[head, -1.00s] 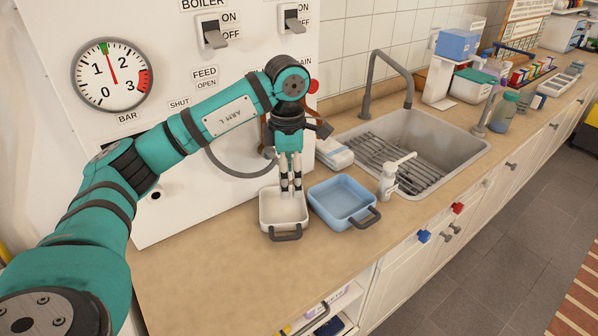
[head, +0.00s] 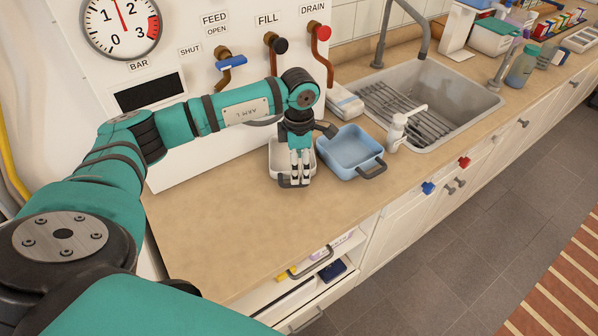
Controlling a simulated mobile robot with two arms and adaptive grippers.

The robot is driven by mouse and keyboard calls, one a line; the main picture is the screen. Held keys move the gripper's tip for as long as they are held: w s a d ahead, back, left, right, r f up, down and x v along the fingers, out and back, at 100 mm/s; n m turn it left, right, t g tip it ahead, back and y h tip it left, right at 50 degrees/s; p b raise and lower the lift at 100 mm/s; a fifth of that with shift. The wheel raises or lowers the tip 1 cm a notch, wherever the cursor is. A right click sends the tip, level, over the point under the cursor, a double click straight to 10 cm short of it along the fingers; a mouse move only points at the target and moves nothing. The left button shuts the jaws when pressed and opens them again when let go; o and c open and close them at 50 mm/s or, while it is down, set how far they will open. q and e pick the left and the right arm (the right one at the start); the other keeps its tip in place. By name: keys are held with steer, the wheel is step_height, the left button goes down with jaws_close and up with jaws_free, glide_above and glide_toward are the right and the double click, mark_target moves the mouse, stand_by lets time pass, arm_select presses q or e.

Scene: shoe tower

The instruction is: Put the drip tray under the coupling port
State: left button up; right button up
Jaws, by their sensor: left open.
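A white tray (head: 277,152) with a dark front handle (head: 284,184) stands on the counter against the boiler panel. A blue tray (head: 349,146) with a dark handle stands just right of it. Which one is the drip tray, the frame does not mark. My left gripper (head: 300,180) points down at the white tray's front edge, by its handle. It is open; whether its fingers touch the handle I cannot tell. The gripper and wrist hide part of the white tray. I cannot make out a coupling port; my left arm covers the lower panel. My right gripper is not in view.
The boiler panel (head: 180,60) carries a blue feed lever (head: 231,62), a black fill lever (head: 279,46) and a red drain lever (head: 321,32). A white pump bottle (head: 397,132) and a sink (head: 440,105) are right. The counter (head: 235,225) in front is clear.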

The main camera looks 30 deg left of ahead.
arm_select(q)
steer(key=shift+f+p, duration=0.45)
steer(key=shift+f, duration=2.15)
steer(key=shift+c, duration=0.2)
steer(key=shift+r, duration=0.15)
steer(key=c, duration=1.1)
steer(key=shift+a, duration=0.1)
steer(key=shift+c, duration=0.3)
